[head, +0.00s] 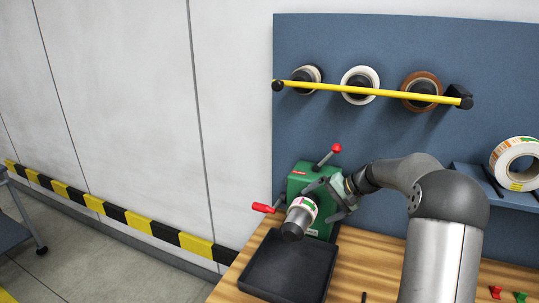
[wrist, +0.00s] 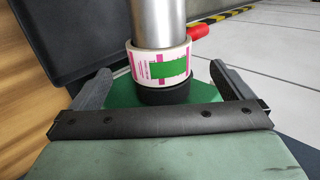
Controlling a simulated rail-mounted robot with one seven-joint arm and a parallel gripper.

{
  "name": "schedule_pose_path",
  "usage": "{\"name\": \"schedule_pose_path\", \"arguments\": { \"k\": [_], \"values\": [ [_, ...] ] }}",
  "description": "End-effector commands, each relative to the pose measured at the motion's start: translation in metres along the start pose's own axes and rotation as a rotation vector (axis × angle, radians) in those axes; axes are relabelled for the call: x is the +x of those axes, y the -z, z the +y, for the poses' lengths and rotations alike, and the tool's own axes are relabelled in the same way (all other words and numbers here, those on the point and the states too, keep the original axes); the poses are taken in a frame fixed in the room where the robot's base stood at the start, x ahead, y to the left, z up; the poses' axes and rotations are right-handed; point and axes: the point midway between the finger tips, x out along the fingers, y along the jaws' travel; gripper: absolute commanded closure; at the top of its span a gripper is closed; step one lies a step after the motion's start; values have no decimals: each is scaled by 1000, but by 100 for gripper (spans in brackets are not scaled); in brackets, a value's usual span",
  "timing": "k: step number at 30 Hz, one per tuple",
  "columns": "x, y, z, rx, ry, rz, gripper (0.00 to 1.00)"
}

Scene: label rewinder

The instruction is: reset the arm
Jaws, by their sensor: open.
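The green label rewinder (head: 299,181) stands on the wooden bench against the blue panel. A white, pink and green label roll (head: 302,204) sits on its spindle, which points toward the front. It also shows in the wrist view as a label roll (wrist: 160,66) around the metal spindle (wrist: 158,20). My gripper (head: 325,201) is at the rewinder, just behind and right of the roll. In the wrist view my gripper's (wrist: 160,72) fingers are spread wide on either side of the roll, with visible gaps, holding nothing.
Two red-ended levers (head: 263,208) (head: 335,148) stick out from the rewinder. A black tray (head: 262,282) lies in front. A yellow bar (head: 375,92) crosses several pegged rolls above. Another label roll (head: 516,163) stands on a blue shelf at right. Small clips lie on the bench.

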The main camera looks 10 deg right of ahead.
Motion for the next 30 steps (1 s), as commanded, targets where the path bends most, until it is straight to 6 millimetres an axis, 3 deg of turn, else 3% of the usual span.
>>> {"name": "schedule_pose_path", "arguments": {
  "k": [5,8,12,18,21,24,30],
  "values": [
    [0,-79,-25,-96,-175,-61,0],
    [-8,-144,-28,-170,-316,-95,0],
    [-27,-233,-13,-275,-493,-122,0],
    [-57,-337,32,-421,-675,-135,0],
    [-66,-369,54,-474,-726,-137,0],
    [-71,-387,69,-510,-755,-137,0],
    [-74,-397,79,-527,-772,-139,0]
  ]
}}
